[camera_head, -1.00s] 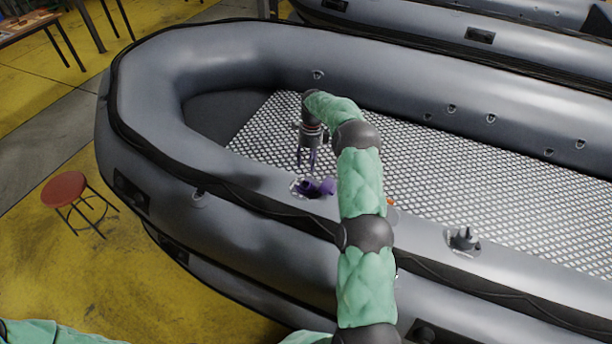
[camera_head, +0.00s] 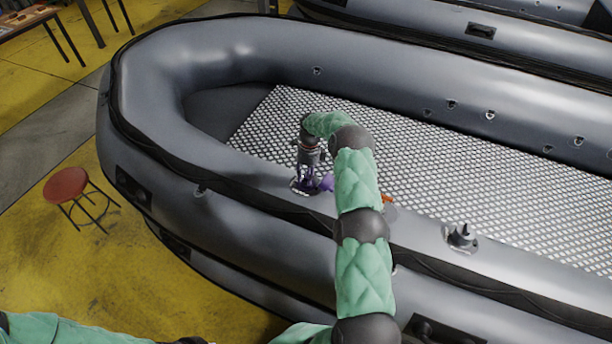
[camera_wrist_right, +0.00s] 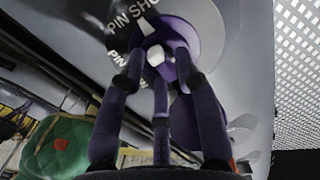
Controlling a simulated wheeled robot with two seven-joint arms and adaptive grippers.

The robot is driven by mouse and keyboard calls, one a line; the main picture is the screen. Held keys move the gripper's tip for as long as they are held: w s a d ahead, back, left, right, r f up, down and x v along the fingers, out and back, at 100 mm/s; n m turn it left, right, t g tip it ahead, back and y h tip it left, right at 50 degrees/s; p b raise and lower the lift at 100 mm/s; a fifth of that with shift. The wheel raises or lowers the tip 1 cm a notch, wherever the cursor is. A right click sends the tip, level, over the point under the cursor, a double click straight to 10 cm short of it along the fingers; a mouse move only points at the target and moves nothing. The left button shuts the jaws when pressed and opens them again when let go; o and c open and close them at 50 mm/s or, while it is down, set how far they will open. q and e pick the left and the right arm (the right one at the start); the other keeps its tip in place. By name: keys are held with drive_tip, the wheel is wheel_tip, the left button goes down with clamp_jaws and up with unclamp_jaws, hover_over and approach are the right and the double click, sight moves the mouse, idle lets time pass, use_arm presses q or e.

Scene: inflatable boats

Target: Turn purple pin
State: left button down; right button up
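The purple valve (camera_wrist_right: 180,32) sits in a dark ring with white lettering on the grey tube of the boat. A small pale-topped pin (camera_wrist_right: 155,56) stands in its middle. A purple cap (camera_head: 326,183) lies beside the valve; it also shows partly behind a finger in the right wrist view (camera_wrist_right: 183,112). My right gripper (camera_head: 307,183) points down at the valve from above. In the right wrist view its fingers (camera_wrist_right: 158,68) are spread apart around the pin; I cannot tell whether they touch it. My left gripper is outside the views.
The grey inflatable boat (camera_head: 230,60) has a metal mesh floor (camera_head: 480,190). Another valve (camera_head: 460,236) sits on the near tube to the right. A red stool (camera_head: 66,185) stands on the yellow floor at the left. A second boat (camera_head: 420,22) lies behind.

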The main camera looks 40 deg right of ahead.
clamp_jaws()
drive_tip(key=shift+f+n+b, duration=0.15)
drive_tip(key=shift+n+b, duration=0.55)
drive_tip(key=shift+b, duration=0.3)
drive_tip(key=n+b, duration=0.3)
drive_tip(key=shift+s, duration=0.1)
drive_tip(key=n+b, duration=0.2)
drive_tip(key=n, duration=0.1)
drive_tip(key=n+b, duration=0.2)
drive_tip(key=n, duration=0.3)
drive_tip(key=shift+s+d+n+b, duration=0.1)
drive_tip(key=shift+s+n+b, duration=0.05)
drive_tip(key=shift+n+b, duration=0.2)
drive_tip(key=n+b, duration=0.1)
drive_tip(key=n, duration=0.3)
drive_tip(key=shift+d+n, duration=0.1)
drive_tip(key=shift+n, duration=0.25)
